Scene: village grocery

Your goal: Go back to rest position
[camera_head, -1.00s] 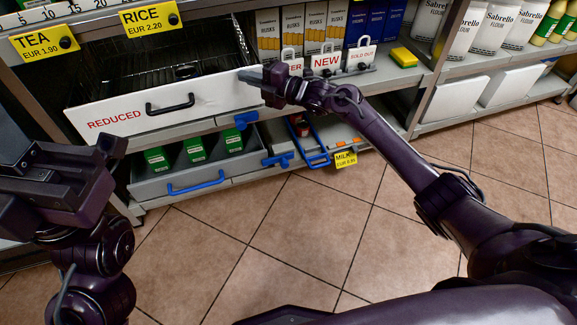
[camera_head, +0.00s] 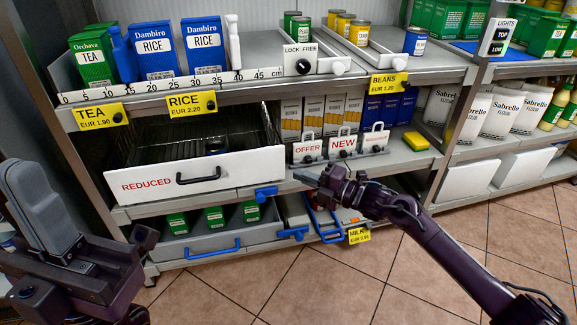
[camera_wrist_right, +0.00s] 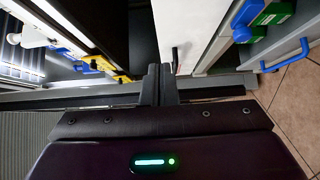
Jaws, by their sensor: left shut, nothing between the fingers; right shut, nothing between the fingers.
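My right gripper (camera_head: 303,177) is shut and empty. It hangs in front of the shelf, near the right end of the white REDUCED drawer front (camera_head: 150,182). In the right wrist view its dark fingers (camera_wrist_right: 161,72) are together with nothing between them, and the white drawer front (camera_wrist_right: 186,25) shows just beyond. My left gripper (camera_head: 35,185) is shut and empty at the left edge of the head view, its grey fingers pointing up, apart from the shelf.
The REDUCED drawer stands open, with a dark item inside. Below it is an open grey drawer (camera_head: 215,240) with green boxes and a blue handle. OFFER (camera_head: 308,150) and NEW (camera_head: 343,145) signs stand on the middle shelf. The tiled floor (camera_head: 400,270) at right is clear.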

